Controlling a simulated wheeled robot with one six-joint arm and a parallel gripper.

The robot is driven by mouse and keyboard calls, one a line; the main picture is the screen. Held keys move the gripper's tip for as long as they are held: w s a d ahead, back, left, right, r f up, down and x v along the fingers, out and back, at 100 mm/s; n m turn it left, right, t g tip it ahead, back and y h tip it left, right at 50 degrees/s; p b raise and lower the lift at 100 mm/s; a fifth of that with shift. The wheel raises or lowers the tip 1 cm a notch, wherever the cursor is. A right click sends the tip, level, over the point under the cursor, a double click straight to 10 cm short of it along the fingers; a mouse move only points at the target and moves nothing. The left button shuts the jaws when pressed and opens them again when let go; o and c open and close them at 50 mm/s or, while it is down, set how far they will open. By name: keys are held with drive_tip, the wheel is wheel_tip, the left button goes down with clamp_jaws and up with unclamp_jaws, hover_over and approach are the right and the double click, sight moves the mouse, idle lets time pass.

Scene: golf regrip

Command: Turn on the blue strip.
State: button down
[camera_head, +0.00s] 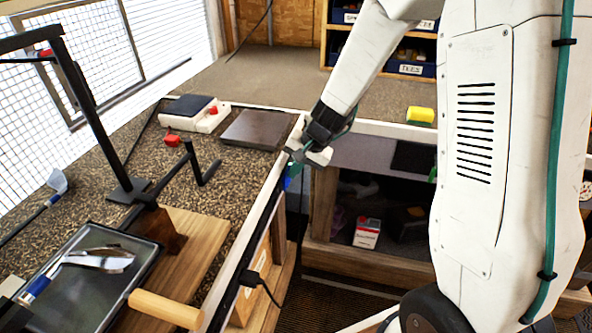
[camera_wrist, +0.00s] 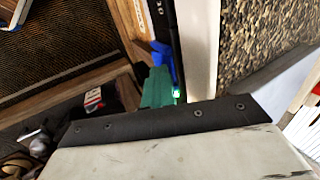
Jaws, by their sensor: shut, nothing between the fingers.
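A long black strip (camera_head: 237,258) with a plug and cord runs along the front edge of the bench. It shows with white lettering in the wrist view (camera_wrist: 161,20). A blue part (camera_wrist: 165,58) sits at its near end there; I cannot tell whether it is a switch or a cover. My gripper (camera_wrist: 157,88) has green fingertips, shut and empty, right beside the blue part; contact is unclear. A small bright green glow (camera_wrist: 177,92) shows beside the fingertips. In the head view my gripper (camera_head: 292,176) is at the bench's far front corner and partly hides the blue.
The speckled bench top (camera_head: 110,215) carries a black tray (camera_head: 90,275), a black clamp stand (camera_head: 120,160) and a dark flat box (camera_head: 252,130). A low shelf holds a red and white box (camera_head: 367,233).

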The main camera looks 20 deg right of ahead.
drive_tip(key=shift+a+r, duration=0.1)
drive_tip(key=shift+r, duration=0.7)
drive_tip(key=v, duration=1.1)
drive_tip(key=shift+d+r, duration=0.3)
drive_tip(key=shift+s, duration=0.15)
drive_tip(key=s+r+n+h, duration=0.2)
drive_tip(key=s+r+n, duration=0.1)
drive_tip(key=s, duration=1.1)
drive_tip(key=s+r+n+g+h, duration=0.1)
drive_tip(key=s+r+n, duration=0.3)
drive_tip(key=s, duration=1)
drive_tip(key=shift+s+d+r+g+h, duration=0.2)
drive_tip(key=shift+d+r+g+h, duration=0.1)
drive_tip(key=shift+r+h, duration=0.25)
